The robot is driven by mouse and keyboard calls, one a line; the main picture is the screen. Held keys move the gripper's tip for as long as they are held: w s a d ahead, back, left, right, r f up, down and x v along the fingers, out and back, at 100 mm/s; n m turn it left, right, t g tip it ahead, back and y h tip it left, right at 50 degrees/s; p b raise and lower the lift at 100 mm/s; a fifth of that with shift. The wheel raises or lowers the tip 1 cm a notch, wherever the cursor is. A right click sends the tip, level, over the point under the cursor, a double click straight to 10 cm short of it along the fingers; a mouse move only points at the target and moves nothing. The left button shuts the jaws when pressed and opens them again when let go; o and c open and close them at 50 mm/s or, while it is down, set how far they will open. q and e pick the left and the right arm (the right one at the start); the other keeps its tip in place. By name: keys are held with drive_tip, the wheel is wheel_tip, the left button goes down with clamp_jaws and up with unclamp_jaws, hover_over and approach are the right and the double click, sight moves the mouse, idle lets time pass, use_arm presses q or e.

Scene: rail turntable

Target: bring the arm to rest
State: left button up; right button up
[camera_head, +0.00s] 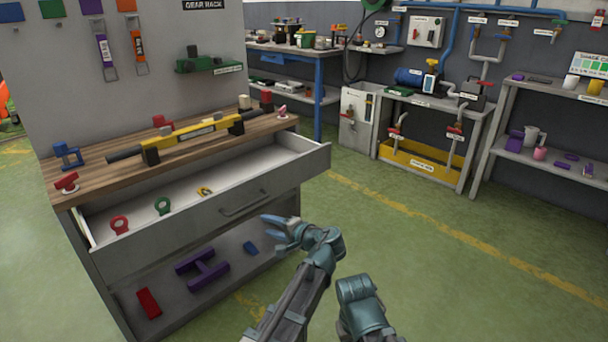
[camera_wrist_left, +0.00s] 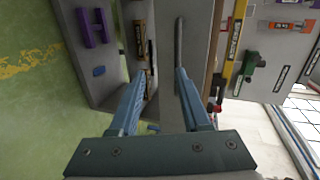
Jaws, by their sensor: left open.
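My left gripper (camera_head: 274,228) is open and empty in the head view, in front of the pulled-out drawer (camera_head: 215,214) and below and right of its handle (camera_head: 243,204). In the left wrist view the two blue fingers of the left gripper (camera_wrist_left: 161,72) are spread apart with nothing between them. The drawer's grey handle bar (camera_wrist_left: 179,55) lies ahead of them, apart from the fingers. Another teal link of mine (camera_head: 362,305) shows at the bottom of the head view. No right gripper fingers are visible.
The workbench top (camera_head: 100,172) carries a long yellow bar tool (camera_head: 195,133). A purple H-shaped piece (camera_head: 202,269) lies on the lower shelf. Green floor (camera_head: 430,270) is free to the right.

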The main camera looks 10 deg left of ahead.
use_arm(q)
drive_tip(key=s+a+f+n+g+h, duration=0.2)
drive_tip(key=s+f+n+g+h, duration=0.5)
drive_tip(key=s+f, duration=0.75)
drive_tip(key=s+d+m+g+h, duration=0.1)
drive_tip(key=s+d+m+h, duration=0.25)
drive_tip(key=s+d, duration=0.95)
wheel_tip(320, 180, up, 34)
drive_tip(key=w+d+p, duration=0.2)
drive_tip(key=p, duration=3.2)
drive_tip(key=shift+m+p, duration=0.35)
